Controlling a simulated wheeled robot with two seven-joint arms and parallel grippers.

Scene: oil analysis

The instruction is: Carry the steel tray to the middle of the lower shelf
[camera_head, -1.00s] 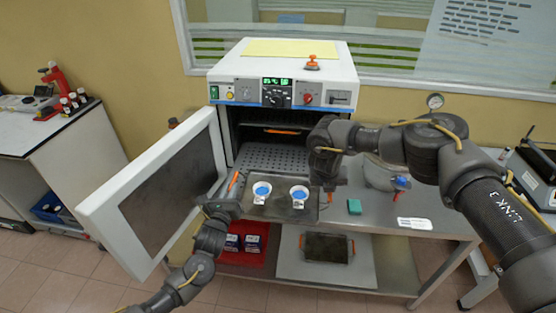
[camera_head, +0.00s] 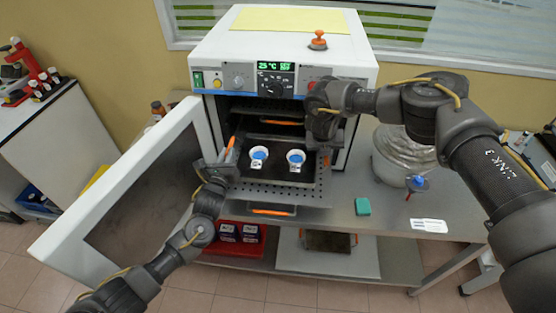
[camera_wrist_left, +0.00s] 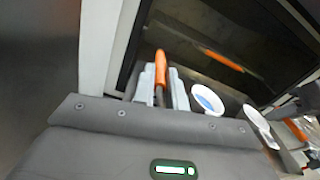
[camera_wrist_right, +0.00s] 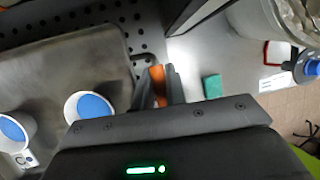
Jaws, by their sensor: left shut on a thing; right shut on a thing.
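The dark steel tray (camera_head: 275,181) is level and carries two white cups (camera_head: 258,157) (camera_head: 296,160) with blue contents. It is at the oven opening, over the perforated lower shelf (camera_head: 305,196); I cannot tell whether it touches it. My left gripper (camera_head: 221,168) is shut on the tray's left orange handle (camera_wrist_left: 160,70). My right gripper (camera_head: 322,152) is shut on its right handle (camera_wrist_right: 158,85); the right arm partly hides that side. The lower shelf sticks out of the oven (camera_head: 285,45), with its orange front handle (camera_head: 271,210) below the tray.
The oven door (camera_head: 135,195) stands open at the left, close to my left arm. An upper shelf with an orange handle (camera_head: 281,123) is above and behind the tray. A glass vessel (camera_head: 405,150) and a green block (camera_head: 362,206) stand on the bench at the right.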

